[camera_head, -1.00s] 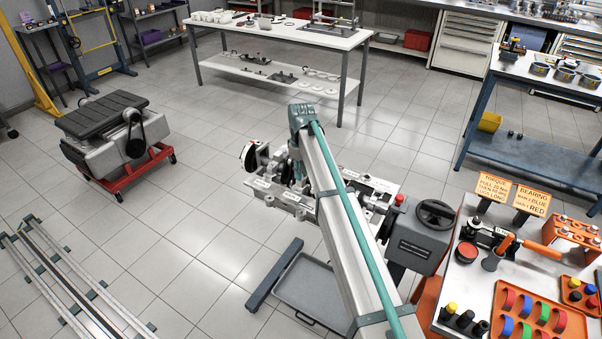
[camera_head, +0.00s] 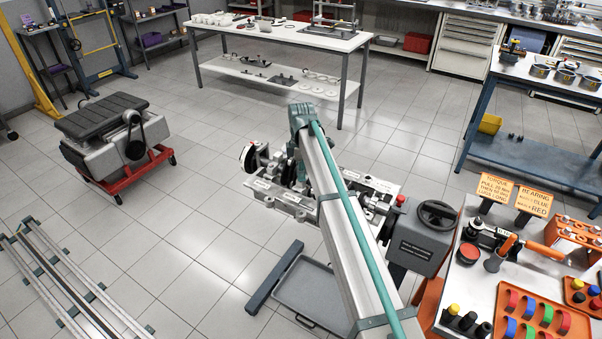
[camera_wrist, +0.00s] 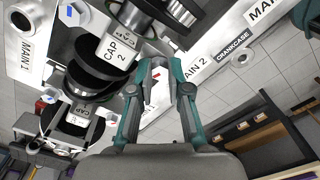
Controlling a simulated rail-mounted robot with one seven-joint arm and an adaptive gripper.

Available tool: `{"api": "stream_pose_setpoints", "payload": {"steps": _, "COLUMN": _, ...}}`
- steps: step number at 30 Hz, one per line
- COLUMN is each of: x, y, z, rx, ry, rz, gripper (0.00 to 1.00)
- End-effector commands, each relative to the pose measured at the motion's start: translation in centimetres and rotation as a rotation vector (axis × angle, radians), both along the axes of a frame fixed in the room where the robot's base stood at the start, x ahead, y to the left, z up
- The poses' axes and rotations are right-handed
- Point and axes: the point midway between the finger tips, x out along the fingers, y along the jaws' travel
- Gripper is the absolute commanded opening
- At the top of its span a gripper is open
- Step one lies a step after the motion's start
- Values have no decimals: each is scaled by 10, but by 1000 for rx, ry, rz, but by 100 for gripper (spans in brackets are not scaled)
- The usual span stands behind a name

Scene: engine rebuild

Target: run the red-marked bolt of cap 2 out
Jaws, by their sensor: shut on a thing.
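Cap 2 (camera_wrist: 113,48), with its white label, sits across the dark crankshaft in the wrist view. My gripper (camera_wrist: 159,74) is beside cap 2, its teal-and-grey fingers closed on a small grey bolt head that they largely hide. A small red mark (camera_wrist: 155,102) shows on a pale surface between the fingers; I cannot tell exactly which part bears it. In the head view my arm covers the gripper and most of cap 2. The pale crankcase (camera_head: 280,197) is held on the stand.
Another labelled cap (camera_wrist: 82,110) and a blue-marked bolt (camera_wrist: 71,11) are close by in the wrist view. The stand's grey gearbox with handwheel (camera_head: 424,235) is right of my arm. A tool table (camera_head: 485,285) with orange trays stands at the right.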

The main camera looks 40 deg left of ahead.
Motion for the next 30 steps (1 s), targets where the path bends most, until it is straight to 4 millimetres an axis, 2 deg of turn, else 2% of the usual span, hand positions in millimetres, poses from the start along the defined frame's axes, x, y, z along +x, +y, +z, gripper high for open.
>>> {"api": "stream_pose_setpoints", "payload": {"steps": 9, "x": 1, "y": -2, "z": -4, "rx": -5, "ry": 0, "rz": 144, "gripper": 0}}
{"api": "stream_pose_setpoints", "payload": {"steps": 26, "x": 1, "y": -2, "z": -4, "rx": -5, "ry": 1, "rz": 177, "gripper": 0}}
{"api": "stream_pose_setpoints", "payload": {"steps": 27, "x": 1, "y": -2, "z": -4, "rx": -5, "ry": 1, "rz": 177, "gripper": 20}}
{"api": "stream_pose_setpoints", "payload": {"steps": 30, "x": 1, "y": -2, "z": -4, "rx": -4, "ry": 0, "rz": 177, "gripper": 37}}
